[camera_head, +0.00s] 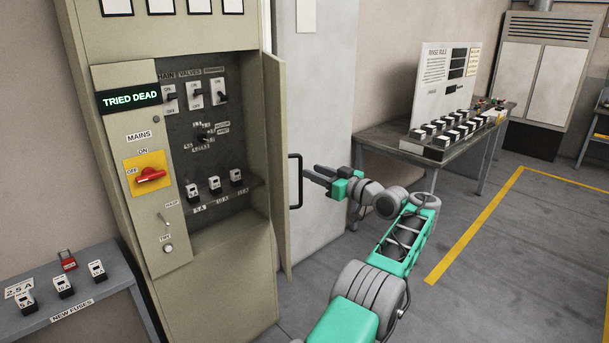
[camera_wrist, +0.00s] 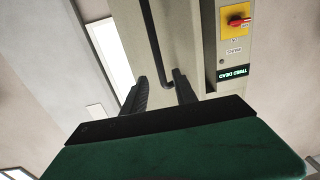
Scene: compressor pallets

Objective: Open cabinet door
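The beige cabinet (camera_head: 218,285) stands at left with its interior panel of switches and fuses exposed. Its door (camera_head: 276,150) is swung outward on the right side and seen nearly edge-on. The black bar handle (camera_head: 295,182) is on the door's right-hand face. My gripper (camera_head: 312,176) is just right of the handle, fingers pointing at it. In the wrist view, my gripper (camera_wrist: 161,90) is open, its two dark fingers apart. The handle (camera_wrist: 153,45) runs down toward the space between them. I cannot tell whether a finger touches it.
A bench (camera_head: 70,315) with new fuses and a red padlock (camera_head: 67,260) stands at lower left. A table (camera_head: 385,140) with a sign board and several fuse blocks stands behind my arm. The floor on the right (camera_head: 520,260) is clear, with a yellow line.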

